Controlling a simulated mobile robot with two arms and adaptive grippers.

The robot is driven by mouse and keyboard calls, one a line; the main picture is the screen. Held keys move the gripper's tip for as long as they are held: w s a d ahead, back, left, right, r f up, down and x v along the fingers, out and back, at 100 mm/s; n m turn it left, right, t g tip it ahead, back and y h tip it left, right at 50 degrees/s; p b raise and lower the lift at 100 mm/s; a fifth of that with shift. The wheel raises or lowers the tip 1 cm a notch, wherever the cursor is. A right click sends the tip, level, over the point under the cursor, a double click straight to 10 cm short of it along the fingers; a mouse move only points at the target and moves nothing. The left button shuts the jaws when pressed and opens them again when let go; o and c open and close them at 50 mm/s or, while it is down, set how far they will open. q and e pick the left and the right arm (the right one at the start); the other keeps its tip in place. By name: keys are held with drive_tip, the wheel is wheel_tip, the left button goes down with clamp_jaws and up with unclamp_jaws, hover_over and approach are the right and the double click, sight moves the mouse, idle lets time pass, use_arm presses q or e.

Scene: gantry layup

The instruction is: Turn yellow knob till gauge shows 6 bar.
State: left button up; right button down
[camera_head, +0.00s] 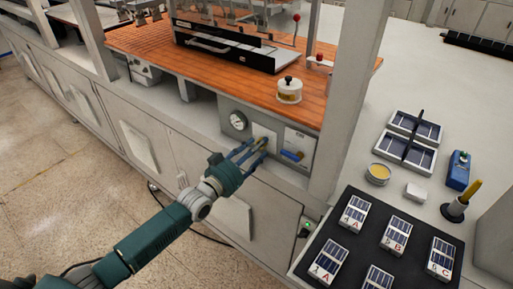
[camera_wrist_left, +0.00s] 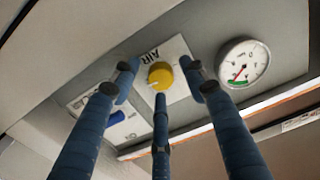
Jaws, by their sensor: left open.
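The yellow knob (camera_wrist_left: 160,75) sits on a white plate lettered AIR in the left wrist view. The round gauge (camera_wrist_left: 243,62) is to its right, with a white face, a red needle and a green mark; its reading is too small to tell. In the head view the gauge (camera_head: 237,121) is on the grey panel under the orange top. My left gripper (camera_head: 258,145) is open in front of the AIR plate. In the left wrist view its three fingers (camera_wrist_left: 163,88) spread around the knob; I cannot tell whether they touch it. My right gripper is not in view.
A blue handle (camera_head: 292,155) on a white plate is right of the knob. An orange worktop (camera_head: 150,45) with a white pot (camera_head: 289,90) is above. A grey post (camera_head: 350,110) stands to the right. A black mat (camera_head: 375,225) with several labelled panels lies front right.

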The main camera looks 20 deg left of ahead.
use_arm(q)
clamp_jaws()
drive_tip(key=shift+f+m, duration=0.1)
drive_tip(key=shift+m, duration=1.6)
unclamp_jaws()
drive_tip(key=shift+s+a, duration=0.1)
drive_tip(key=v, duration=1.2)
